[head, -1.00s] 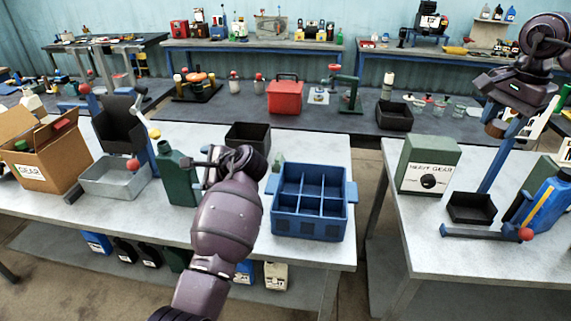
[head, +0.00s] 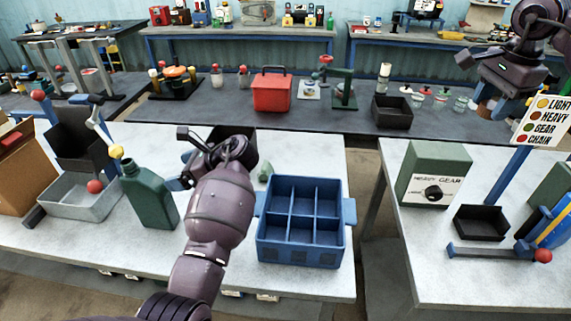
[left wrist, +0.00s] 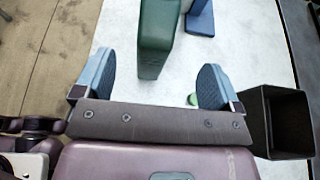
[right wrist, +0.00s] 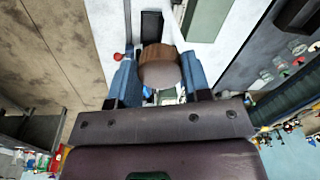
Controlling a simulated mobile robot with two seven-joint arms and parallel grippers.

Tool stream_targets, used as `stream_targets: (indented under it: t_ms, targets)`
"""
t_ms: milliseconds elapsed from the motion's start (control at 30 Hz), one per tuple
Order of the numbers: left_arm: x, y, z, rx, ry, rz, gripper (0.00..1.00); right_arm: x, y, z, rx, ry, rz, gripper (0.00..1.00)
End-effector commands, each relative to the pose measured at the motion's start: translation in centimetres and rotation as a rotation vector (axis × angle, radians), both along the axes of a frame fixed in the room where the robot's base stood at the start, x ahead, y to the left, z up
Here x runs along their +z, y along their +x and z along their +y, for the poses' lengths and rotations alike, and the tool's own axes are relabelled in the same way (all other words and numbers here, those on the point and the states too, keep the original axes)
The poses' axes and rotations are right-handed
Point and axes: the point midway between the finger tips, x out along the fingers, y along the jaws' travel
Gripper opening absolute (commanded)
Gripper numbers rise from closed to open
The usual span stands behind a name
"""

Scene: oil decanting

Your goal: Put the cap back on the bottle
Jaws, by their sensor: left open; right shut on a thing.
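A dark green bottle (head: 150,198) stands upright on the left table; it also shows in the left wrist view (left wrist: 158,38). My left gripper (head: 183,160) is open and empty just right of the bottle, its fingers (left wrist: 152,82) either side of the bottle's line but apart from it. A small green piece (head: 265,171) lies on the table behind the blue crate; I cannot tell whether it is the cap. A green bit (left wrist: 192,99) also shows beside one left finger. My right gripper (right wrist: 160,80) is shut on a brown, round-ended thing (right wrist: 160,62), above the right table.
A blue divided crate (head: 258,238) stands right of my left arm. A black bin (head: 219,131) is behind that gripper. A grey metal tray (head: 55,205) and a lever stand are left of the bottle. A heavy gear box (head: 440,150) and black tray (head: 480,236) occupy the right table.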

Motion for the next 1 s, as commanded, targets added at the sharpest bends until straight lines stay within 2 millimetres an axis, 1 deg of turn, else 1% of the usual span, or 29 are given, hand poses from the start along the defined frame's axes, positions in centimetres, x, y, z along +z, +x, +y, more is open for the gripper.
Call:
stream_targets:
  t_ms: [433, 533, 667, 800, 900, 1000]
  targets:
    - [0.0, 0.0, 0.0, 0.0, 0.0, 0.0, 0.89, 0.0, 0.0, 0.0, 0.001, 0.0, 0.001, 0.22]
    - [-0.2, 0.0, 0.4, 0.001, 0.0, 0.0, 0.89, 0.0, 0.0, 0.0, 0.001, 0.0, 0.001, 0.22]
    - [-0.8, 0.1, 2.0, 0.002, 0.001, 0.002, 0.89, 0.2, 0.0, 0.0, 0.001, 0.0, 0.001, 0.22]
    - [-1.7, 0.2, 4.1, 0.002, 0.0, 0.001, 0.89, 0.4, 0.0, 0.0, 0.001, 0.0, 0.002, 0.22]
    - [-2.1, 0.3, 5.3, 0.001, 0.001, -0.001, 0.89, 0.5, 0.0, 0.0, 0.001, 0.0, 0.002, 0.22]
    - [-2.4, 0.4, 6.0, 0.0, 0.001, 0.0, 0.89, 0.5, 0.0, 0.0, 0.001, 0.0, 0.002, 0.22]
